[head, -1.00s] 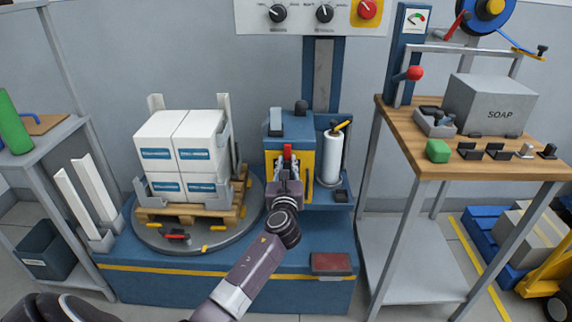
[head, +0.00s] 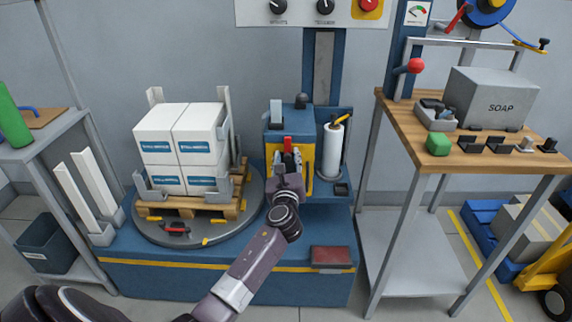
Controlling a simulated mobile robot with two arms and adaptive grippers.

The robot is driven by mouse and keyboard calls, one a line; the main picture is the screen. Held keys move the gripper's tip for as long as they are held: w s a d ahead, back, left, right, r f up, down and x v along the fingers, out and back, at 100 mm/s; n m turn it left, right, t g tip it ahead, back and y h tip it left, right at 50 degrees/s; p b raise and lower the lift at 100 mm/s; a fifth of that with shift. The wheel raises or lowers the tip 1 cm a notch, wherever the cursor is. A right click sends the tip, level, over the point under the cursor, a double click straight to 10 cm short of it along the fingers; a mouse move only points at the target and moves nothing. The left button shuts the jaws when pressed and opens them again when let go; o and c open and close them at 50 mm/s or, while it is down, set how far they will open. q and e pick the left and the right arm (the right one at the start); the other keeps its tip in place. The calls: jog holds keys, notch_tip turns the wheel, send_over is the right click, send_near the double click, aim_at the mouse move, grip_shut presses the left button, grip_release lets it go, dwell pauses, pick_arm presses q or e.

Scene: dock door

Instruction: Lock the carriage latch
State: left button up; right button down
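The blue film carriage (head: 289,124) stands on the mast behind the turntable, with a yellow plate (head: 307,158) on its front. A red latch handle (head: 288,145) stands upright in front of the yellow plate. My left gripper (head: 288,163) is at the latch, just below and around the red handle's lower part. Its fingers are small and partly hidden by its own wrist, so I cannot tell whether they are closed on the handle. My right gripper is not in view.
A white film roll (head: 331,150) stands right of the carriage. Left, white boxes (head: 180,140) sit on a wooden pallet (head: 190,208) on the turntable (head: 150,232). A wooden-topped bench (head: 480,161) stands at the right. A dark red pedal (head: 331,257) is on the base front.

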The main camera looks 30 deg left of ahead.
pick_arm(q)
jog(key=v, duration=1.1)
jog(key=shift+s, duration=0.4)
jog(key=shift+f, duration=0.1)
